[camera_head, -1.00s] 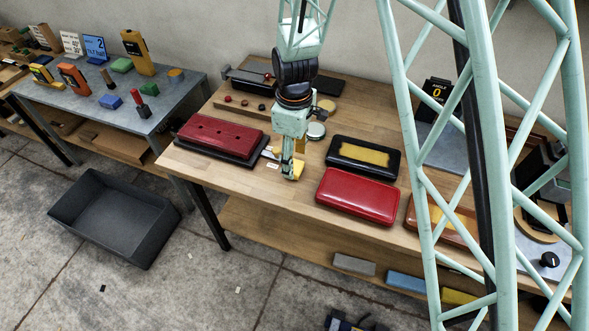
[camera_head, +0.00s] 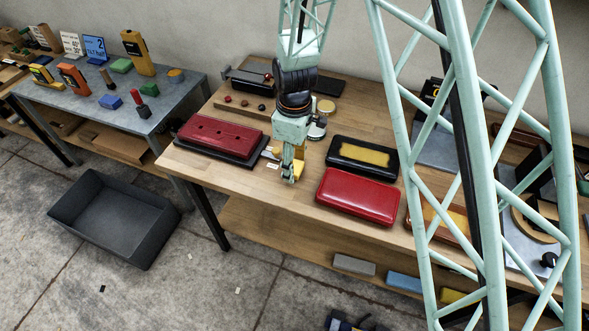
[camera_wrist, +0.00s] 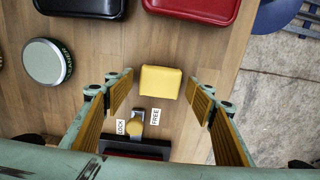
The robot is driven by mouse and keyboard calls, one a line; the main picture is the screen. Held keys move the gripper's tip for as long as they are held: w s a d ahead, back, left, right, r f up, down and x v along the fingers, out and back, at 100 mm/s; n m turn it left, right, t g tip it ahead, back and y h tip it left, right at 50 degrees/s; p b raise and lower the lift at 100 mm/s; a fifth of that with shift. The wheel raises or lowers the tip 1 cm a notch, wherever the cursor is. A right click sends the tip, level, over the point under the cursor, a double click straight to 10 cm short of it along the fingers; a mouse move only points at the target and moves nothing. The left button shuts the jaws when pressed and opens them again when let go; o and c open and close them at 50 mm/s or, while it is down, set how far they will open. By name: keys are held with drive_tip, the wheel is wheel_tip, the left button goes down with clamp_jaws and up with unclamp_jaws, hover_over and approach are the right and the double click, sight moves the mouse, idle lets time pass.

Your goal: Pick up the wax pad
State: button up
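The wax pad (camera_wrist: 160,82) is a small yellow block with rounded corners, lying on the wooden bench in the wrist view. My gripper (camera_wrist: 160,93) is open, with one ribbed finger to the left of the pad and one to the right. There are visible gaps on both sides and the fingers do not touch it. In the head view my gripper (camera_head: 290,176) points down at the bench between the red block and the red case. There the pad is mostly hidden behind the fingers.
A red case (camera_head: 357,196) and a black tray with a yellow inset (camera_head: 362,156) lie to the right. A round tin (camera_wrist: 47,62) stands nearby.

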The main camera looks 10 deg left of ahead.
drive_tip(key=c, duration=0.6)
drive_tip(key=shift+r, duration=0.2)
drive_tip(key=shift+r, duration=1.65)
drive_tip(key=s+d, duration=0.2)
drive_tip(key=s, duration=0.2)
drive_tip(key=s+d+r, duration=0.1)
drive_tip(key=s+d, duration=0.2)
drive_tip(key=s, duration=0.2)
drive_tip(key=s+d, duration=0.3)
drive_tip(key=s, duration=0.1)
drive_tip(key=shift+s+d+r, duration=0.15)
drive_tip(key=shift+s+d, duration=0.05)
drive_tip(key=shift+s, duration=0.15)
drive_tip(key=shift+o, duration=1.1)
drive_tip(key=shift+c, duration=1.2)
